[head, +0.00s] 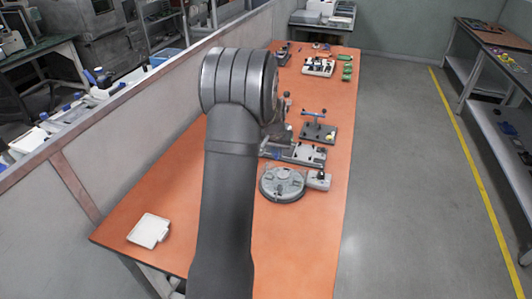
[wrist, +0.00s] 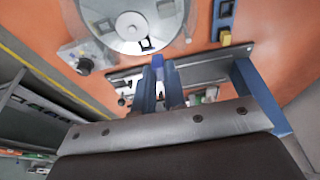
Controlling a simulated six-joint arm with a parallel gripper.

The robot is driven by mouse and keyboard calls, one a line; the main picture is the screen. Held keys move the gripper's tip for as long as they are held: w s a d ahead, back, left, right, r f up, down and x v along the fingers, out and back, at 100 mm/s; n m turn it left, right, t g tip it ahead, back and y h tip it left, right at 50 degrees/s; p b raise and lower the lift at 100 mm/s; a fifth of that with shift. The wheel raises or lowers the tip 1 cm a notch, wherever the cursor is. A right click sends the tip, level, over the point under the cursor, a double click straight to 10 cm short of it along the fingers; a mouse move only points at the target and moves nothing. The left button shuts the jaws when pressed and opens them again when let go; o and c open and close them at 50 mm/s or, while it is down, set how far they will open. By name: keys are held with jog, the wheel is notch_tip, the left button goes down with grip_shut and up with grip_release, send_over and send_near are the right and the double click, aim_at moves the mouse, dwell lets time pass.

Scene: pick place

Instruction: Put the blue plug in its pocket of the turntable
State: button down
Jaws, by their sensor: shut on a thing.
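The blue plug (wrist: 157,60) shows in the wrist view between the tips of my gripper (wrist: 158,70), which is shut on it. Most of the plug is hidden by the fingers. The turntable is a round grey disc; it shows in the head view (head: 275,192) and at the top of the wrist view (wrist: 118,38). My arm hides the gripper in the head view.
A grey block with a knob (head: 318,180) adjoins the turntable. Behind it are a grey rail fixture (head: 308,154) and a stand with a blue handle (head: 318,132). A white tray (head: 149,231) lies at the front left. The orange table's front is mostly clear.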

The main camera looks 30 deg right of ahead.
jog(key=shift+w+d+f, duration=0.1)
jog(key=shift+d+f, duration=0.65)
jog(key=shift+f, duration=0.5)
jog(key=shift+w+d+f, duration=0.1)
jog(key=shift+d+f, duration=0.65)
jog(key=shift+f, duration=0.45)
jog(key=shift+d+f, duration=0.75)
jog(key=shift+f, duration=0.5)
jog(key=shift+f, duration=0.95)
jog(key=c, duration=1.4)
grip_release()
jog(key=c, duration=0.4)
jog(key=shift+o, duration=0.2)
jog(key=shift+r, duration=0.15)
notch_tip(320, 180, up, 7)
